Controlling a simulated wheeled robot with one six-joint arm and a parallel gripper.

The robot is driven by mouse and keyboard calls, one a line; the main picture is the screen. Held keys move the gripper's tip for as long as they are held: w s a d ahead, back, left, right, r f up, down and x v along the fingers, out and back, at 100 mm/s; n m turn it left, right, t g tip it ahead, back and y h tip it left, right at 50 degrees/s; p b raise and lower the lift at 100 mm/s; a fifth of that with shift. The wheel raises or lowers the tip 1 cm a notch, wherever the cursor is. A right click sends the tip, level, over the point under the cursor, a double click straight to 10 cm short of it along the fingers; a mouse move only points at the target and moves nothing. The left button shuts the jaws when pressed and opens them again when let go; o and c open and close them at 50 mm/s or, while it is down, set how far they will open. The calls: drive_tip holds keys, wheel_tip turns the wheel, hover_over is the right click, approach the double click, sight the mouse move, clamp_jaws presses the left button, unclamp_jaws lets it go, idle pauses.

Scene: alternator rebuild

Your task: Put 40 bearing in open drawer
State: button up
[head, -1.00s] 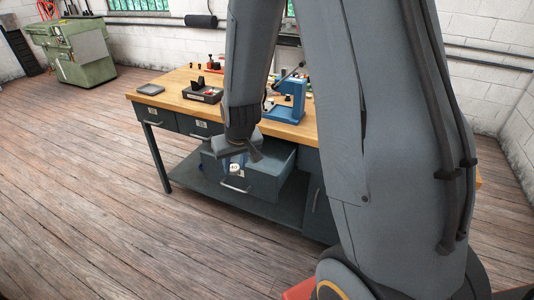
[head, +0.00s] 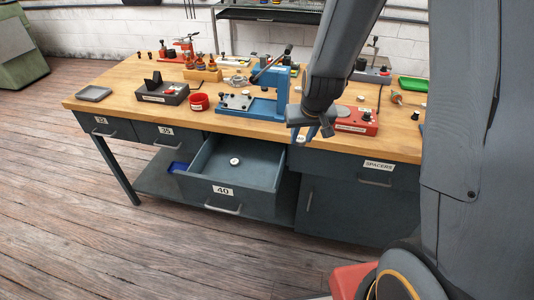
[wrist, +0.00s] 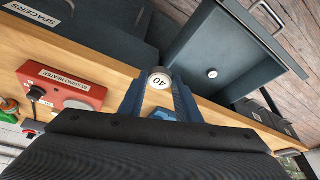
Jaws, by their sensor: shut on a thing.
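My gripper (head: 307,134) is shut on a small round bearing (wrist: 159,80) with a white face marked 40, held between the blue fingers in the wrist view. In the head view the gripper is near the bench's front edge, right of and above the open drawer (head: 255,204); the held bearing is mostly hidden there. The drawer also shows in the wrist view (wrist: 235,36).
A blue press (head: 266,95) and a red bearing heater (head: 360,121) stand on the wooden bench (head: 130,92). A shut drawer labelled SPACERS (head: 378,166) is right of the open one. A blue bin (head: 178,167) sits on the lower shelf. Most of the open drawer's floor is bare.

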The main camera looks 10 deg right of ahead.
drive_tip(key=w+a+f, duration=0.4)
drive_tip(key=a+f, duration=0.2)
drive_tip(key=a, duration=0.1)
drive_tip(key=n+b, duration=0.1)
drive_tip(key=b, duration=0.4)
hover_over(253, 180)
drive_tip(key=s, duration=0.1)
wheel_tip(253, 180, down, 12)
drive_tip(key=shift+s+d, duration=0.1)
drive_tip(key=shift+f, duration=2.4)
drive_tip(key=shift+f, duration=0.2)
drive_tip(key=o, duration=1.1)
drive_tip(key=shift+r, duration=0.1)
